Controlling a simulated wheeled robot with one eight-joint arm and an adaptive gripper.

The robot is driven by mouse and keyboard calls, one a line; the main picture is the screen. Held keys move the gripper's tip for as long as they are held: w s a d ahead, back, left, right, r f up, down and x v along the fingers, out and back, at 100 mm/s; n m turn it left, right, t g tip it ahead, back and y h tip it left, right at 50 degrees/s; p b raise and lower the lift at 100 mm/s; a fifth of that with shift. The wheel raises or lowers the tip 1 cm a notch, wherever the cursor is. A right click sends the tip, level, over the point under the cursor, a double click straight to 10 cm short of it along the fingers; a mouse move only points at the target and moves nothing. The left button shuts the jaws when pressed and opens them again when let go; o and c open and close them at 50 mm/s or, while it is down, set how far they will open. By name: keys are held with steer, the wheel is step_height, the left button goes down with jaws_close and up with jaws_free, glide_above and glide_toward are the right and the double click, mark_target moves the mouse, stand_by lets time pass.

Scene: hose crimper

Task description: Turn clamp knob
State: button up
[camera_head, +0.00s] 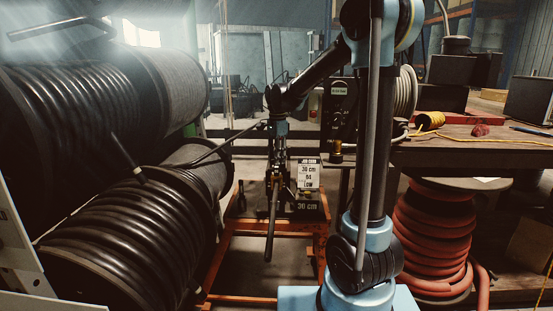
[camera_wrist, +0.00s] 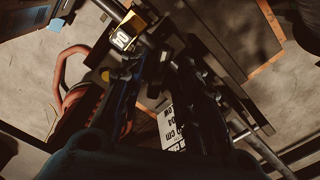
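My gripper (camera_head: 278,178) points down at the end of my arm, over the orange-framed stand. In the wrist view its two dark fingers (camera_wrist: 157,70) are spread apart, with a dark bar-like part showing between them; I see no clear grip on anything. A dark lever-like bar (camera_head: 271,228) hangs just below the gripper. A metal rod with a yellow-sided block (camera_wrist: 125,35) lies just beyond the fingertips. I cannot clearly make out the clamp knob; it may be among the dark parts at the fingers.
Large black hose reels (camera_head: 130,235) fill the left side. The orange frame (camera_head: 265,301) stands low in the middle. On the right is a workbench (camera_head: 470,150) with a yellow spool (camera_head: 430,120); a red hose reel (camera_head: 435,235) stands under it. A dark control box (camera_head: 340,105) stands behind my arm.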

step_height(320, 180, up, 12)
stand_by(0.9)
